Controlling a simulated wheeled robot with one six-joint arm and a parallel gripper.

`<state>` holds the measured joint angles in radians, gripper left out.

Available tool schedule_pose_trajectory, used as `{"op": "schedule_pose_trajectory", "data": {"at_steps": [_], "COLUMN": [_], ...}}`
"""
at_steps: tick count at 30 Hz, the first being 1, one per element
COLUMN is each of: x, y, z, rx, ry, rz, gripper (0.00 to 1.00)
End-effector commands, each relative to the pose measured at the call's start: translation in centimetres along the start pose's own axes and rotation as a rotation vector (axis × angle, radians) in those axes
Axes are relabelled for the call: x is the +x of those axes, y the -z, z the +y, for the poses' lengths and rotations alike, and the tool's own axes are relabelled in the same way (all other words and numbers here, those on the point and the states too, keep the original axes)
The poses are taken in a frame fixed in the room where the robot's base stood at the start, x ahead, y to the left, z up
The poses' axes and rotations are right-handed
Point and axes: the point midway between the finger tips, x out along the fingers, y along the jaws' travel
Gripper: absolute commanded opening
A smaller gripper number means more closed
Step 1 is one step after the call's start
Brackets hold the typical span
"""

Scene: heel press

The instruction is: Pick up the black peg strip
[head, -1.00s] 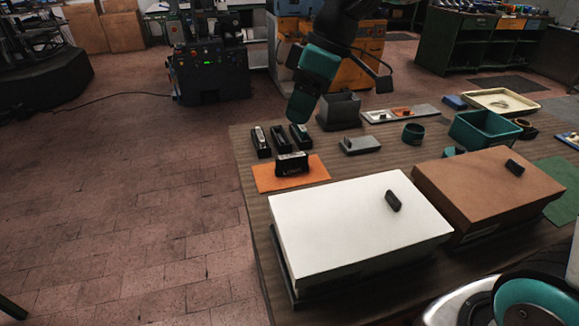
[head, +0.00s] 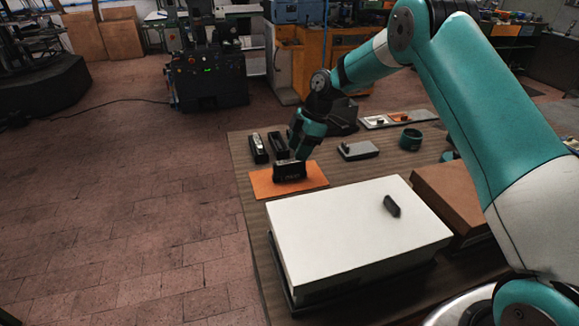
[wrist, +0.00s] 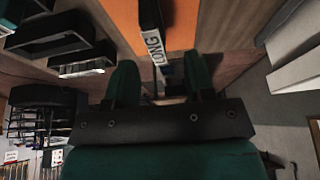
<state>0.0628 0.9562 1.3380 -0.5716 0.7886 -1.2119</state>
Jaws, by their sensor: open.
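The black peg strip (head: 290,171) stands on an orange mat (head: 262,183) at the table's far left. In the wrist view the strip (wrist: 150,22) shows its edge and a white label reading "LONG". My gripper (head: 300,156) is just behind and above the strip in the head view. In the wrist view my gripper (wrist: 160,82) is open, with its two green fingers apart. The strip's labelled end lies ahead of the gap between them. Whether the fingers touch it cannot be told.
Black holders (head: 258,149) stand behind the mat. A grey block (head: 358,150) and a green ring (head: 411,139) are to the right. A white-lidded box (head: 350,235) fills the front, beside a brown box (head: 440,195).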

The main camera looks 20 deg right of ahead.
Motion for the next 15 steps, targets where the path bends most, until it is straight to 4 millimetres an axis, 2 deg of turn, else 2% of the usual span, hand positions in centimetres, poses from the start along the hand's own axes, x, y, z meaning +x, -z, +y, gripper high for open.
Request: {"op": "schedule_pose_trajectory", "data": {"at_steps": [3,11,15], "x": [1.6,3.6,5.7], "y": [0.1,0.3,0.5], "z": [0.0,0.2,0.5], "rx": [0.0,0.0,0.001], "ry": [0.001,0.002,0.002], "rz": [0.0,0.001,0.0], "gripper": [0.49,0.49,0.49]}}
